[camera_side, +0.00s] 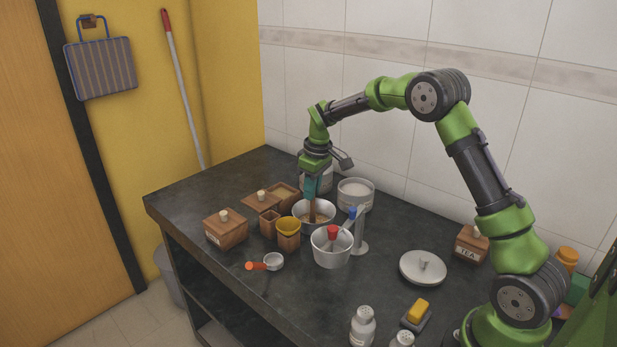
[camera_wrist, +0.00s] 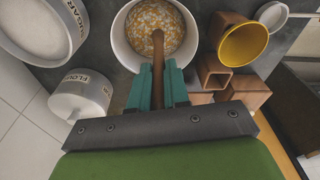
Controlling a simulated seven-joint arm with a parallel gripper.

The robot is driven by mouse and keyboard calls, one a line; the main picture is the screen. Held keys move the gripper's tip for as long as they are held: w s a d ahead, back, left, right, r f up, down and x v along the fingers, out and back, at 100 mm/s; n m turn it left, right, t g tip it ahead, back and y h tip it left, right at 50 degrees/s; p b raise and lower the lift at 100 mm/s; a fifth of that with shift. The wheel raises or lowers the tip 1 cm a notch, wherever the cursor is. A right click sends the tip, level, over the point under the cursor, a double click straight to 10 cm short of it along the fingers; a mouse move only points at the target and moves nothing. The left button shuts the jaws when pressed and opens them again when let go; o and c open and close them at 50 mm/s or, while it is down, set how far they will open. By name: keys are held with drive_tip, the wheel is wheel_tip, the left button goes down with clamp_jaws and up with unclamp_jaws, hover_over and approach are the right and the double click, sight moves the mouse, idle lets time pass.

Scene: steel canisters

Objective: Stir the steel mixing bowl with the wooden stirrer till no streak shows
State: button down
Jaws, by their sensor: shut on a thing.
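My gripper (camera_side: 311,190) is shut on the wooden stirrer (camera_side: 312,212) and points down over the steel mixing bowl (camera_side: 331,211). In the wrist view, the teal fingers (camera_wrist: 158,76) close on the stirrer's handle (camera_wrist: 158,50). The stirrer's lower end is in the mixture (camera_wrist: 150,20) inside the bowl (camera_wrist: 118,44). The mixture is speckled orange-brown and white, with pale patches still showing. The stirrer's tip is hidden in it.
A steel pot (camera_side: 331,257) with a red-topped thing stands close in front of the bowl, beside a grey stand (camera_side: 359,243). The sugar canister (camera_side: 356,196) and flour canister (camera_wrist: 80,98) are close behind. A yellow-lined cup (camera_side: 288,237) and wooden boxes (camera_side: 225,233) stand left.

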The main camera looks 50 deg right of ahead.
drive_tip(key=shift+d, duration=0.2)
drive_tip(key=shift+r, duration=3.9)
